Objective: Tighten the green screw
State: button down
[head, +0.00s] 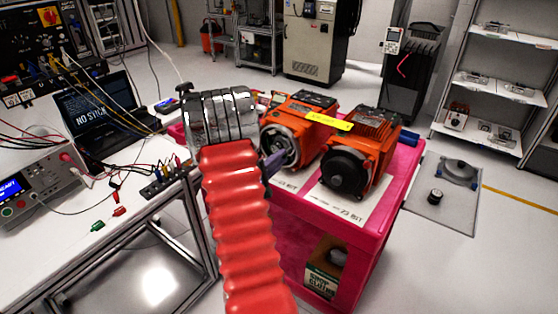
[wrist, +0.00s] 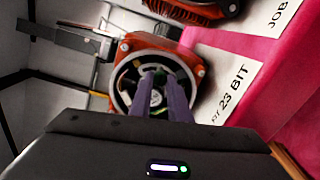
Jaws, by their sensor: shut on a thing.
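The left orange motor (head: 312,108) stands on the pink cart, with its round end open. In the wrist view the open motor end (wrist: 196,70) faces me, with a greenish board inside. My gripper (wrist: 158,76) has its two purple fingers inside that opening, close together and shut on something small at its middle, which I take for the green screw. The fingers hide most of the screw, so its colour and depth are unclear. In the head view my gripper (head: 272,163) shows as a small purple piece beside the motor's open end, partly behind my red arm.
A second orange motor (head: 375,140) with a black cap stands close on the right. Printed sheets lie on the pink cart (head: 402,180); one, marked 23 BIT (wrist: 228,85), is beside the open motor. A workbench with a laptop (head: 95,112) and cables is at left.

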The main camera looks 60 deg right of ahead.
jog(key=shift+s+f, duration=0.1)
jog(key=shift+f, duration=0.05)
jog(key=c, duration=1.6)
grip_release()
jog(key=shift+c, duration=0.2)
jog(key=shift+a, duration=0.1)
jog(key=w+a, duration=0.2)
jog(key=a, duration=1.1)
jog(key=shift+w+a, duration=0.15)
jog(key=shift+a, duration=0.1)
